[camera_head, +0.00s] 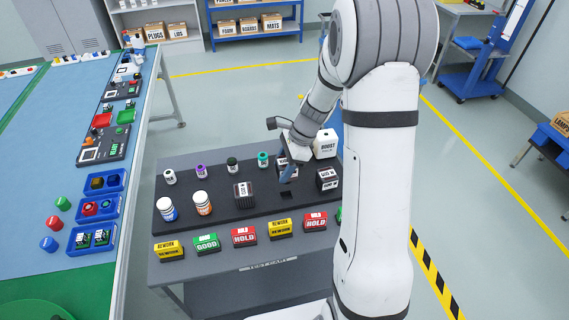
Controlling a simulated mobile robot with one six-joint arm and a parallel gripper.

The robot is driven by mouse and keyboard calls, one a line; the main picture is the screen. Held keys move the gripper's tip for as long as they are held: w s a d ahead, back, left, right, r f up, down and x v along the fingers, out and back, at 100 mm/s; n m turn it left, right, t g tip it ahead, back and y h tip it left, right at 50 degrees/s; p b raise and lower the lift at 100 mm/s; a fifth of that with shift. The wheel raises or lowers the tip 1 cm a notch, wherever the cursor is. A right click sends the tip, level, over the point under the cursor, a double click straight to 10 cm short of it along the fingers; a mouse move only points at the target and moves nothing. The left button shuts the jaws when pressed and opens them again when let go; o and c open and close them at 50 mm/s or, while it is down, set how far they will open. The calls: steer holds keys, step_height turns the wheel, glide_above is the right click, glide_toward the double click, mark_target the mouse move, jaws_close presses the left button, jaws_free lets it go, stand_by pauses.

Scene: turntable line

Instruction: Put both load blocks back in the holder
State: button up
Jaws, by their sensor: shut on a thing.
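A dark block with a white label (243,193) sits upright on the left middle of the black holder tray (223,224). A similar dark block (327,179) sits towards the tray's right side. My gripper (288,176), with blue fingers, is over the tray between these two. It is shut on another dark block with a white label (281,162), which is partly hidden by the fingers. A dark square recess (286,195) shows empty in the tray just below and in front of my gripper. The block labels are too small to read surely.
Several small bottles (203,203) stand on the tray. A white BOOST pack (325,144) stands behind. REWORK, GOOD and HOLD blocks (244,235) line the cart's front. My arm hides the cart's right end. A long blue-topped table (60,130) stands at left.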

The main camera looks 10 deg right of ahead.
steer(key=shift+f+b, duration=1.95)
steer(key=shift+f, duration=0.95)
steer(key=shift+f+b, duration=0.85)
steer(key=shift+f, duration=0.45)
steer(key=o, duration=1.4)
steer(key=shift+s, duration=0.1)
steer(key=v, duration=0.7)
steer(key=shift+d+r, duration=0.2)
steer(key=shift+r, duration=0.15)
steer(key=shift+s+a+r+n, duration=0.1)
steer(key=shift+s+r+n, duration=0.05)
steer(key=shift+r+n, duration=0.2)
steer(key=shift+s+a+r+n+t+h, duration=0.25)
steer(key=shift+s+r+n+t+h, duration=0.45)
steer(key=shift+s+r+n, duration=1.8)
steer(key=shift+s+a+r+n+t+h, duration=0.35)
steer(key=shift+s+r+n+h, duration=0.6)
steer(key=shift+s+n, duration=2.95)
steer(key=shift+s+a+r+n+t+h, duration=0.2)
steer(key=shift+s+r+n+t+h, duration=0.45)
steer(key=shift+s+r+n, duration=2.45)
